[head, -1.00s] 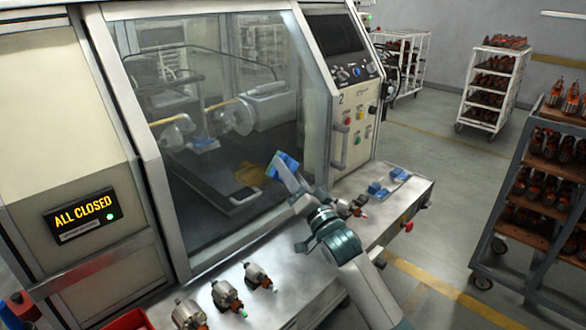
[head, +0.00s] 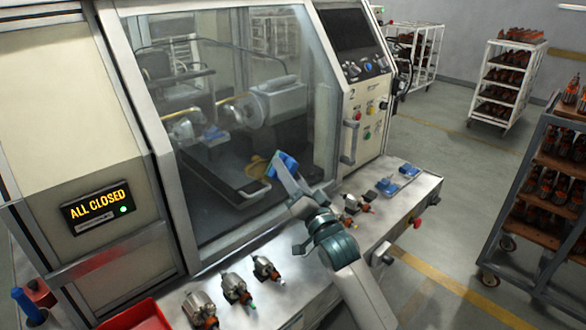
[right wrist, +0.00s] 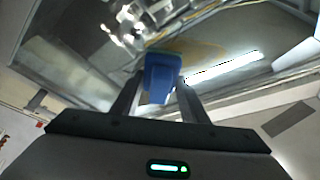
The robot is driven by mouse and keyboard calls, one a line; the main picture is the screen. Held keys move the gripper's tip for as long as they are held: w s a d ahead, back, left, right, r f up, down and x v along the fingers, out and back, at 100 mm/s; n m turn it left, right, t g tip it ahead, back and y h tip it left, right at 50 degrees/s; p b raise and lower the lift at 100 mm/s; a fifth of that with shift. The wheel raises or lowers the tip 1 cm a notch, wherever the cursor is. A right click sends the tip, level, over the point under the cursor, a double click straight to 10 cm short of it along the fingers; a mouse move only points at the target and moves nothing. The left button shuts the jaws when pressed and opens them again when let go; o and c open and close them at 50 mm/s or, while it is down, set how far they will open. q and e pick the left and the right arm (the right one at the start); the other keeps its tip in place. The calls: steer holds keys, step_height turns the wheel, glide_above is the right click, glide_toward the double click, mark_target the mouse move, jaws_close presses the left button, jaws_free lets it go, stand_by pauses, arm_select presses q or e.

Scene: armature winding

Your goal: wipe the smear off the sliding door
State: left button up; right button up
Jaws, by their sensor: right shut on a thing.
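The sliding door's glass pane (head: 225,190) fills the middle of the machine front in the head view. A yellow-brown smear (head: 256,167) shows low on the pane; it also shows in the right wrist view (right wrist: 205,50). My right gripper (head: 284,172) is shut on a blue wiping pad (head: 289,162), just right of the smear in the head view. In the right wrist view the pad (right wrist: 162,75) sits between both fingers, its far end close to the glass and overlapping the smear's left part. I cannot tell whether it touches. My left gripper is out of view.
More armatures and blue pieces (head: 388,186) lie on the ledge's right. An "ALL CLOSED" sign (head: 97,208) is lit. Loaded racks (head: 540,190) stand on the right.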

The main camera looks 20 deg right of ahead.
steer(key=shift+s+a+p, duration=0.15)
steer(key=shift+s+a, duration=0.05)
steer(key=shift+a, duration=0.4)
steer(key=shift+s+a+p, duration=0.15)
steer(key=shift+s+a, duration=0.05)
steer(key=shift+a, duration=0.35)
steer(key=shift+s+a+p, duration=0.2)
steer(key=shift+a, duration=0.3)
steer(key=shift+s+a+p, duration=0.15)
steer(key=shift+a+p, duration=0.05)
steer(key=shift+a, duration=0.25)
steer(key=shift+s+a, duration=0.35)
steer(key=shift+a, duration=0.4)
steer(key=shift+a, duration=0.1)
steer(key=shift+s+a+p, duration=0.3)
steer(key=shift+a+p, duration=0.05)
steer(key=shift+a, duration=0.5)
steer(key=shift+s+a+p, duration=0.25)
steer(key=shift+a+p, duration=0.05)
steer(key=shift+a, duration=0.55)
